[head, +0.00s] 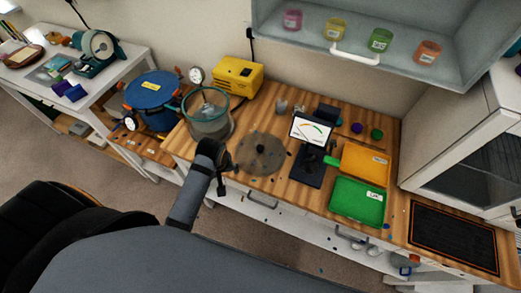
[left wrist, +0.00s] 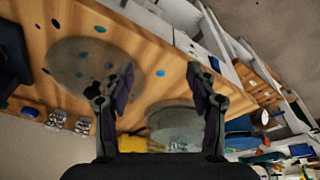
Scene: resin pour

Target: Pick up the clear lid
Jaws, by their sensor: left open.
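A round, smoky grey disc (head: 264,158) with a small dark spot or knob near its middle lies flat on the wooden bench; it looks like the clear lid. In the left wrist view the disc (left wrist: 75,65) looks partly see-through and is marked with dark spots. A see-through pot with a teal rim (head: 208,128) stands to its left, partly showing in the left wrist view too (left wrist: 172,118). My left gripper (head: 224,180) is in front of the disc and pot, apart from both. Its jaws (left wrist: 160,82) are open and empty. My right gripper is out of view.
A blue-lidded vessel (head: 152,90) and a yellow pump (head: 238,75) stand at the left and back. A scale with a display (head: 311,131), an orange tray (head: 364,163) and a green tray (head: 356,202) lie to the right. A cabinet of coloured cups (head: 360,35) overhangs the back.

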